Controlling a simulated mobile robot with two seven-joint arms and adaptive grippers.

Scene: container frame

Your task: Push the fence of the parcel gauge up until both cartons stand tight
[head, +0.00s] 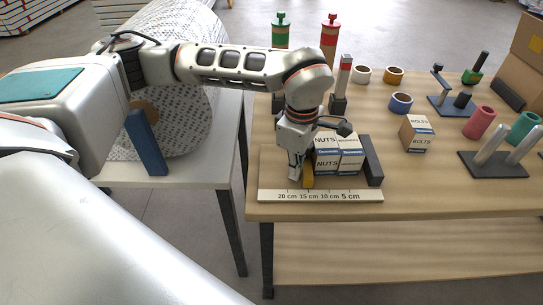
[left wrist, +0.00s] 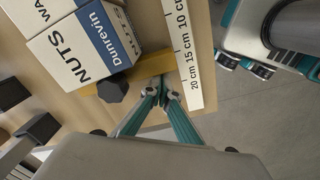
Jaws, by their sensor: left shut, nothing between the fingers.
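The parcel gauge has a pale scale strip (head: 320,196) along its front and a dark end stop (head: 372,160) at its right. Two white and blue cartons, the left one marked NUTS (head: 327,162) and the right one (head: 350,161), stand upright between the stop and the yellow fence (head: 308,177). The fence also shows in the left wrist view (left wrist: 146,66), close beside the NUTS carton (left wrist: 78,48), with a black knob (left wrist: 112,90). My left gripper (head: 298,178) is shut and empty, its tips (left wrist: 156,92) at the fence's outer side; contact is unclear. My right gripper is out of view.
A BOLTS carton (head: 417,133) stands apart to the right. Tape rolls (head: 401,102) and a dark stand with pale posts (head: 492,158) lie beyond. Red and green posts (head: 329,40) rise behind the gauge. A gap separates this table from the white one (head: 200,175) at left.

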